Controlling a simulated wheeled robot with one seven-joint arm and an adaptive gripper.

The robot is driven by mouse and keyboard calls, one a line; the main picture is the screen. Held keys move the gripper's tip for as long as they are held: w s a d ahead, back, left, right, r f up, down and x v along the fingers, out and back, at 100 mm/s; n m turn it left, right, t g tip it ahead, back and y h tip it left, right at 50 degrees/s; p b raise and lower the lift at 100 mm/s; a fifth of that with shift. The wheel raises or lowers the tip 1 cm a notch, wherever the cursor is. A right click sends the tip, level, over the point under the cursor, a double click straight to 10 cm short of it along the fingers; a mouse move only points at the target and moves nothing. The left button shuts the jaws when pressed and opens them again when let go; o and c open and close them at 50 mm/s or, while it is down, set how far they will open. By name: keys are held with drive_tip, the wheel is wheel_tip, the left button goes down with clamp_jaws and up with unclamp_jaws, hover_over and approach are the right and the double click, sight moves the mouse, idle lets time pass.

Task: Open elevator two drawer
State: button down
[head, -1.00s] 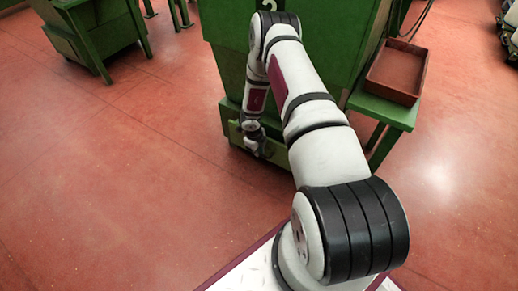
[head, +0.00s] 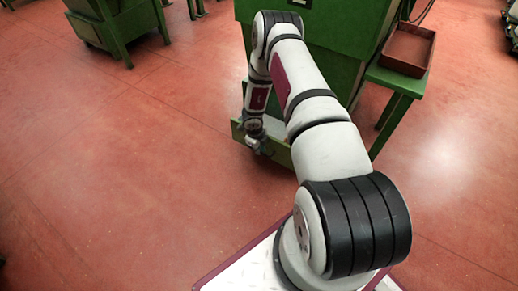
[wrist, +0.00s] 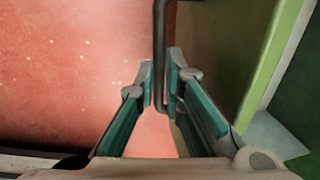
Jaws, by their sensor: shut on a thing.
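The green elevator cabinet (head: 330,50) stands behind my arm at the top of the head view; only a cut-off label shows at the upper edge. Its low green drawer (head: 237,130) juts out at the cabinet's foot, partly hidden by my arm. My gripper (head: 256,146) is at the drawer front. In the wrist view my gripper (wrist: 160,80) is shut on the dark bar handle (wrist: 159,40), which passes between the fingertips. The drawer's green front (wrist: 225,45) lies to the right of the handle, and a grey-green strip shows beyond its bright edge.
A green side table (head: 400,82) with a rust-brown tray (head: 408,50) stands right of the cabinet. Another green machine (head: 118,25) is at the upper left. The red floor (head: 110,170) is clear at left and in front.

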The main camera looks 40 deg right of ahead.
drive_tip(key=shift+a, duration=0.1)
drive_tip(key=c, duration=1.7)
unclamp_jaws()
drive_tip(key=r, duration=0.4)
drive_tip(key=a+r, duration=0.1)
drive_tip(key=r, duration=0.2)
drive_tip(key=s+a+r, duration=0.1)
drive_tip(key=r, duration=0.3)
drive_tip(key=shift+r, duration=0.35)
